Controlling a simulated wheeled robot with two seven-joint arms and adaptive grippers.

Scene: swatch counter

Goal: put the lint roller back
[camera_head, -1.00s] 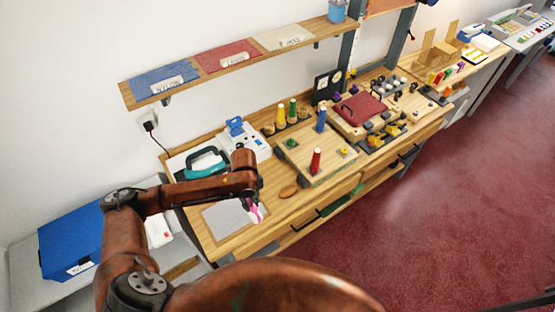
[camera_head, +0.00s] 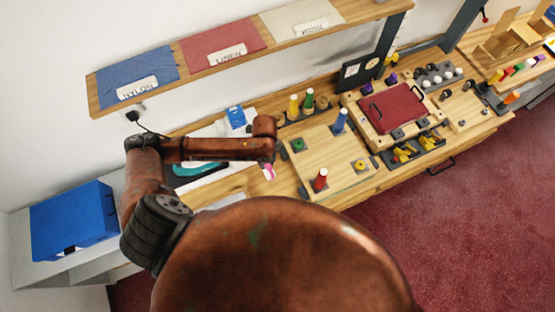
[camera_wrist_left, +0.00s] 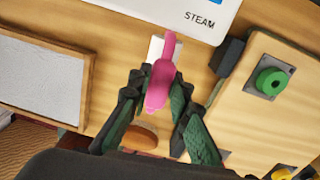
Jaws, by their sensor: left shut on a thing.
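The lint roller has a pink handle (camera_wrist_left: 160,88) and a white roll end (camera_wrist_left: 157,48) in the left wrist view. My left gripper (camera_wrist_left: 156,104) is shut on the pink handle, one dark finger on each side. In the head view the pink handle (camera_head: 268,172) shows just below the end of my left arm, over the wooden counter (camera_head: 245,184). I cannot tell whether the roller touches the counter. My right gripper is not in view.
A white board marked STEAM (camera_wrist_left: 205,12) lies beyond the roller. A wooden board with pegs (camera_head: 325,160) stands to the right, and a framed grey pad (camera_wrist_left: 38,80) to the left. A brown oval piece (camera_wrist_left: 140,137) lies near the gripper. A shelf (camera_head: 240,50) with fabric swatches hangs above.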

